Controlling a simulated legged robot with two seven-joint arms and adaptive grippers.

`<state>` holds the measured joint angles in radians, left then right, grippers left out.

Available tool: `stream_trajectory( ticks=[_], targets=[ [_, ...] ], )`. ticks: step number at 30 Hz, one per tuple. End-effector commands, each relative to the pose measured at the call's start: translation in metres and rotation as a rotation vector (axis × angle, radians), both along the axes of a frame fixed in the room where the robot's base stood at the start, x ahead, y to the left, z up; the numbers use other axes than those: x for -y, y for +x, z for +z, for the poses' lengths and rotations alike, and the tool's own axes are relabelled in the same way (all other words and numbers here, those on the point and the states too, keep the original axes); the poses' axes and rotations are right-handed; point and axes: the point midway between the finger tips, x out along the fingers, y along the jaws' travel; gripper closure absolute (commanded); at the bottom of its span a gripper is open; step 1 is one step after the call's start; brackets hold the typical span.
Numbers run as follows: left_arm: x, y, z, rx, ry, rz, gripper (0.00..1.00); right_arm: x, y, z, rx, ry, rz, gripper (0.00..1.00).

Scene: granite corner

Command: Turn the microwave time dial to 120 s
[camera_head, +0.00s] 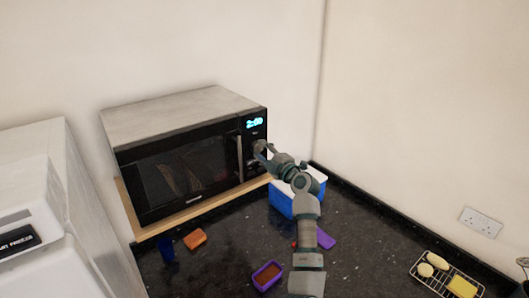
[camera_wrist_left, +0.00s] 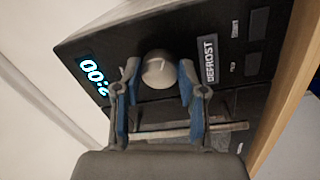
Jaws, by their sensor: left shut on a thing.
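The microwave (camera_head: 180,120) stands on a wooden board against the corner, its door closed. The round grey time dial (camera_wrist_left: 158,70) sits on the black control panel, between the display and a DEFROST label. My left gripper (camera_head: 262,150) is at the panel below the display. In the wrist view its two fingers (camera_wrist_left: 157,88) are on either side of the dial, shut on it. In the head view the gripper hides most of the dial.
An orange block (camera_head: 195,239), a dark blue cup (camera_head: 166,249) and a purple container (camera_head: 267,276) lie on the dark counter. A wire rack (camera_head: 435,279) with sponges is at right. A white freezer stands left.

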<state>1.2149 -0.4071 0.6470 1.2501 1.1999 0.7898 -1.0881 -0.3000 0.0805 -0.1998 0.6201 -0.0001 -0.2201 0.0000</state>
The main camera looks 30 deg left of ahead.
Motion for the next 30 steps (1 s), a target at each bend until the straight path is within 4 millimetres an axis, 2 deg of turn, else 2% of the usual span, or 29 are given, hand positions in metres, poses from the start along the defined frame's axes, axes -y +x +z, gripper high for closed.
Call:
stream_trajectory(
  ticks=[10, 11, 12, 14, 25, 30],
  targets=[
    [-0.001, 0.0, 0.003, 0.002, 0.005, -0.002, 0.94, 0.001, 0.0, 0.0, 0.0, -0.001, 0.001, 1.0],
    [-0.001, 0.0, 0.003, 0.002, 0.005, -0.002, 0.57, 0.001, 0.0, 0.0, 0.0, -0.001, 0.001, 1.0],
    [-0.001, 0.0, 0.003, 0.002, 0.005, -0.002, 0.47, 0.001, 0.0, 0.0, 0.0, -0.001, 0.001, 1.0],
    [-0.001, 0.0, 0.003, 0.002, 0.004, -0.002, 0.33, 0.001, 0.0, 0.0, 0.0, -0.001, 0.001, 1.0],
    [0.006, -0.003, 0.003, 0.001, 0.004, 0.001, 0.33, 0.0, -0.001, 0.0, 0.002, 0.0, 0.001, 1.0],
    [0.022, -0.01, 0.0, 0.0, 0.007, 0.002, 0.33, 0.0, -0.001, 0.0, 0.002, 0.0, 0.0, 1.0]
  ],
)
